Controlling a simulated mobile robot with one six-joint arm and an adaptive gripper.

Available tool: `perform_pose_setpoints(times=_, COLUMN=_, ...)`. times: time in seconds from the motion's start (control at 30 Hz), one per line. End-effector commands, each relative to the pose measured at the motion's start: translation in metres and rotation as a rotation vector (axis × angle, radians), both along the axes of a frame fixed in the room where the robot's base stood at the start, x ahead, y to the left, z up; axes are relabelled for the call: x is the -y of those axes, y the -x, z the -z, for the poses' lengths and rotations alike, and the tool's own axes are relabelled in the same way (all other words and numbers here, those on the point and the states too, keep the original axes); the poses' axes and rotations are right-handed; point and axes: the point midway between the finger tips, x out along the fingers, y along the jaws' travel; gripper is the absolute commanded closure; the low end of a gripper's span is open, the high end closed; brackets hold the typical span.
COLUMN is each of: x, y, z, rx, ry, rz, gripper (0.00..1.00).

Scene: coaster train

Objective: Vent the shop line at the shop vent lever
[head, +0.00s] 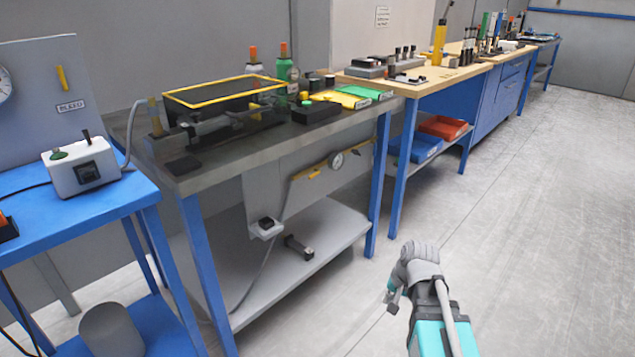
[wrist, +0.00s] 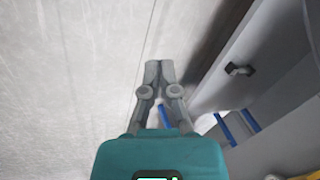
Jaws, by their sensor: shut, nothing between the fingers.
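Another short yellow lever (head: 62,78) stands near upright on the grey panel at the far left, above a label that seems to read BLEED. I cannot read a label marking either as the shop vent lever. My gripper (head: 391,297) is over the floor, right of the bench and apart from both levers. In the wrist view my gripper (wrist: 160,66) is shut and empty, and no yellow lever shows.
The dark bench (head: 215,167) has blue legs and a grey lower shelf (head: 290,272) with a black bracket (head: 299,247). A blue table (head: 75,215) with a white control box (head: 82,167) stands left. A wooden workbench (head: 435,85) is behind. The floor (head: 540,220) at right is clear.

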Motion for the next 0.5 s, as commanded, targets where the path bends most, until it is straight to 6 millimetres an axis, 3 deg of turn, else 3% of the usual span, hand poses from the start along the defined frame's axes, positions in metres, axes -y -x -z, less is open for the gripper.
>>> perform_pose_setpoints(times=0.03, x=-0.010, y=-0.020, z=-0.004, rx=0.011, ry=-0.064, rz=0.068, gripper=1.00)
perform_pose_setpoints(times=0.2, x=-0.047, y=-0.074, z=-0.023, rx=0.013, ry=-0.327, rz=0.340, gripper=1.00)
perform_pose_setpoints(times=0.5, x=-0.095, y=-0.168, z=-0.076, rx=-0.141, ry=-0.839, rz=0.822, gripper=1.00)
